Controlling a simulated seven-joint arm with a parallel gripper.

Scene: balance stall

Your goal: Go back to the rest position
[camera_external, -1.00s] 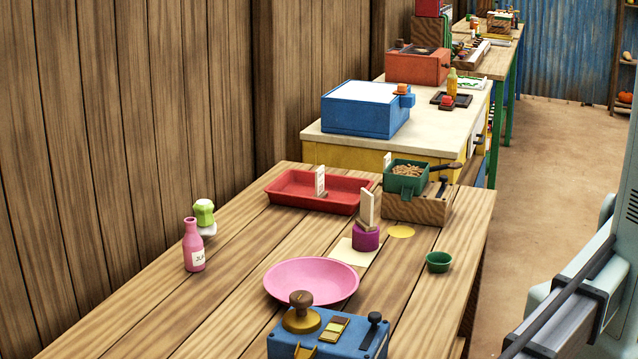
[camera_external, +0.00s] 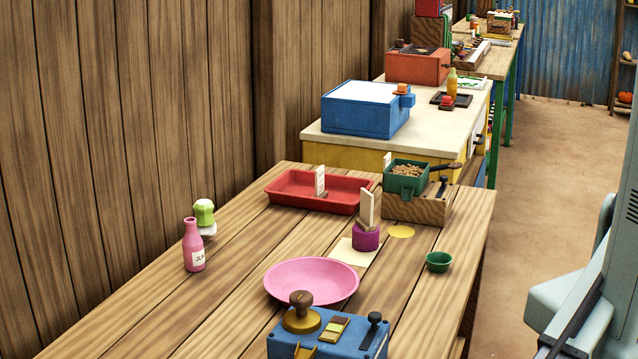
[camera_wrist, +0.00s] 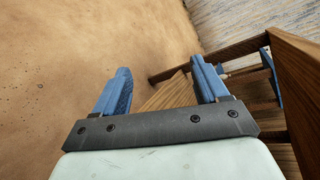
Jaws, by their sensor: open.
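My gripper (camera_wrist: 160,85) shows in the wrist view with its two blue fingers spread wide and nothing between them. Beyond the fingers are the bare tan floor (camera_wrist: 90,50) and part of a wooden table (camera_wrist: 298,75) at the right. In the external view only a pale part of my arm shows at the right edge, off the table; the gripper itself is out of that picture.
The floor at right is open.

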